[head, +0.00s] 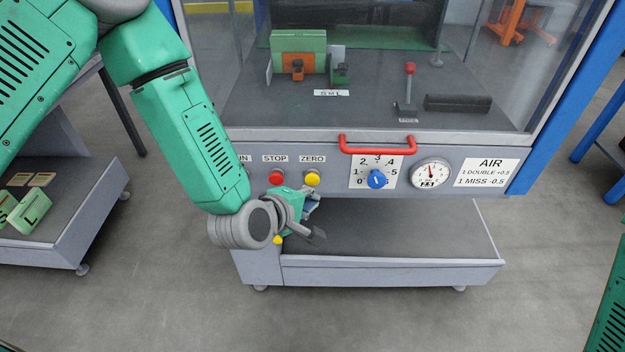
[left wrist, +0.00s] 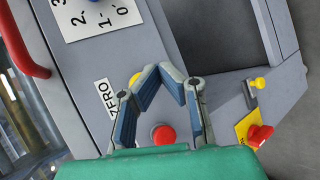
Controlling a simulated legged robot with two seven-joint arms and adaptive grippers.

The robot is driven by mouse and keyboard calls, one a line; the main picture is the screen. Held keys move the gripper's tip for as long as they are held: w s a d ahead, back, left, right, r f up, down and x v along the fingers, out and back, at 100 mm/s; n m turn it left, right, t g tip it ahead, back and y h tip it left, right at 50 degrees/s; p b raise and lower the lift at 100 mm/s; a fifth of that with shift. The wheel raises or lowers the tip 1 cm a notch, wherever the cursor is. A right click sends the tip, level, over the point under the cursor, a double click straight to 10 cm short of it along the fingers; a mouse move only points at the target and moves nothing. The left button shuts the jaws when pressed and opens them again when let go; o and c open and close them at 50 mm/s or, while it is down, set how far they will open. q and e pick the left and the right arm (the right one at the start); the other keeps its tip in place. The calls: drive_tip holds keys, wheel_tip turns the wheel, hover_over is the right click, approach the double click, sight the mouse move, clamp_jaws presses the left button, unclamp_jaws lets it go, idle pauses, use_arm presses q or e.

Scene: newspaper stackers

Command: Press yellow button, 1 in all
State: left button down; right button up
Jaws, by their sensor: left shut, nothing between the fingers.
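The yellow button (head: 312,179) sits under the ZERO label on the grey panel in the head view, right of the red STOP button (head: 276,177). My left gripper (head: 312,199) is just below and in front of the yellow button, its fingers pointing towards the panel. In the left wrist view the left gripper (left wrist: 163,74) has its fingertips together, with nothing between them. The red button (left wrist: 163,134) shows between the finger bases there. The yellow button is mostly hidden behind the fingers in that view; I cannot tell whether they touch it. My right gripper is out of view.
A blue dial (head: 377,179), a round gauge (head: 431,174) and a red handle (head: 378,145) are right of the button. An open grey tray (head: 390,271) lies below. A yellow plate with a red knob (left wrist: 259,134) is near the tray's side.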

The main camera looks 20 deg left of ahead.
use_arm(q)
drive_tip(key=s, duration=0.2)
drive_tip(key=shift+s+d, duration=0.35)
drive_tip(key=shift+d, duration=0.05)
idle(0.5)
